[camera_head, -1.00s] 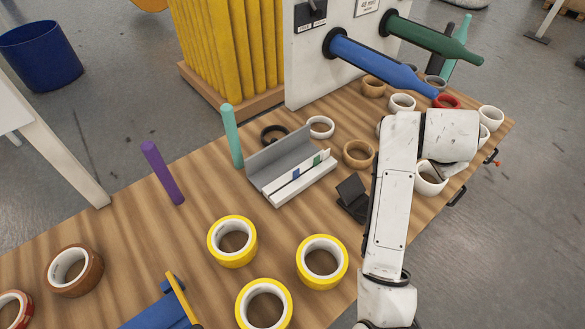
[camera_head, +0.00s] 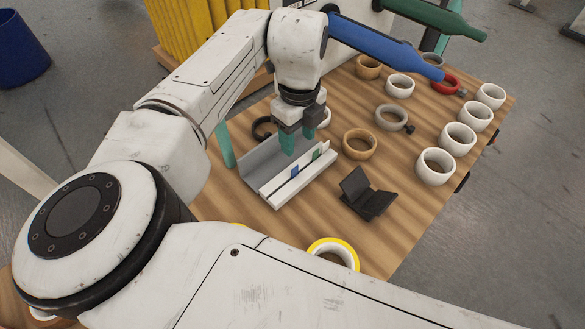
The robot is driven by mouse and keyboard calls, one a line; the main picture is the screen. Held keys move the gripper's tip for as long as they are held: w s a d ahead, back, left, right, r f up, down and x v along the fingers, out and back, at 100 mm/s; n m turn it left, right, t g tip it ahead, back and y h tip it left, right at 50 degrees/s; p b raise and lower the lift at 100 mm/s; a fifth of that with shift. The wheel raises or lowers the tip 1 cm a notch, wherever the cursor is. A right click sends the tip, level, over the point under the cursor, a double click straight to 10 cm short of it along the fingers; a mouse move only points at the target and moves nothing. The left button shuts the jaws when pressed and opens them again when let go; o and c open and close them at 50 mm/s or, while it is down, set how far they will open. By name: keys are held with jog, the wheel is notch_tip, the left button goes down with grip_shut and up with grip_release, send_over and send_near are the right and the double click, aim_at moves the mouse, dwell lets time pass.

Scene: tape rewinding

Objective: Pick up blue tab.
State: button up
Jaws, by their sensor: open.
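A small blue tab (camera_head: 295,170) stands at the white strip of the grey tray (camera_head: 256,163), left of a green tab (camera_head: 317,155). My gripper (camera_head: 298,143) points down above the tray, with teal fingertips apart and nothing visible between them. It is above and behind the blue tab and does not visibly touch it. Whether the fingertips touch the tray's back part I cannot tell.
A black stand (camera_head: 366,193) is right of the tray. A tan tape roll (camera_head: 360,143), a grey ring (camera_head: 392,117) and several white rolls (camera_head: 436,166) lie to the right. A teal peg (camera_head: 224,145) stands left of the tray. A blue spindle (camera_head: 385,46) juts out behind.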

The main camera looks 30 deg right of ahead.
aim_at(295, 174)
jog(key=f, duration=0.7)
jog(key=f+p, duration=0.1)
jog(key=f, duration=0.2)
jog(key=shift+a+f, duration=0.3)
grip_shut()
